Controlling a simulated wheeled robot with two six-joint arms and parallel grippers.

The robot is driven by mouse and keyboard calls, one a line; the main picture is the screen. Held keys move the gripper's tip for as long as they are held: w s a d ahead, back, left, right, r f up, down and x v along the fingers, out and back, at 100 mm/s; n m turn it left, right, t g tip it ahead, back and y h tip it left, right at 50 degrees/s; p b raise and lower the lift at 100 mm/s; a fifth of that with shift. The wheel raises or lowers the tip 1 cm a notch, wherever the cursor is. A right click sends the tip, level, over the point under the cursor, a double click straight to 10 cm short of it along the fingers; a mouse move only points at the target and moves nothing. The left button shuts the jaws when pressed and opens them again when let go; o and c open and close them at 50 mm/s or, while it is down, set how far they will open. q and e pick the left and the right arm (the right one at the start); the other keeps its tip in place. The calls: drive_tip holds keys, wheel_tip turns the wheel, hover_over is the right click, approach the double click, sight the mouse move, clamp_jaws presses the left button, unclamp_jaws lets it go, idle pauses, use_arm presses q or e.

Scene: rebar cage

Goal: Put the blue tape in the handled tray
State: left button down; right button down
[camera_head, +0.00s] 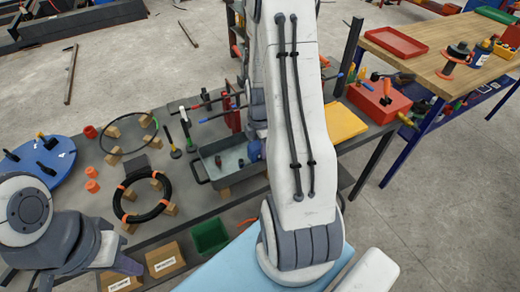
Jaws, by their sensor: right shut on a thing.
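The handled tray (208,166) is a grey-green open tray with dark handles on the workbench, left of my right arm. A blue thing, apparently the blue tape (255,149), shows at the tray's right end, partly hidden by my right arm. My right gripper (257,137) is at the tape, shut on it, over the tray's right end; its fingertips are mostly hidden. I cannot tell if the tape touches the tray. My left gripper (128,266) is low at the left, above the bench's front edge; its jaw opening does not show clearly.
A green bin (210,236) and cardboard boxes (165,261) are in front. A yellow pad (343,121) and red case (378,102) lie right.

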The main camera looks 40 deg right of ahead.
drive_tip(key=c, duration=0.6)
unclamp_jaws()
drive_tip(key=shift+c, duration=0.2)
wheel_tip(320, 180, up, 13)
drive_tip(key=shift+r+p, duration=0.15)
drive_tip(key=shift+p, duration=0.15)
drive_tip(key=a+r+m, duration=0.3)
drive_tip(key=a, duration=1.5)
drive_tip(key=s+a+r+m+y, duration=0.1)
drive_tip(key=s+a+m, duration=0.4)
drive_tip(key=s+a, duration=0.8)
drive_tip(key=shift+s+a+r, duration=0.3)
drive_tip(key=shift+s, duration=0.75)
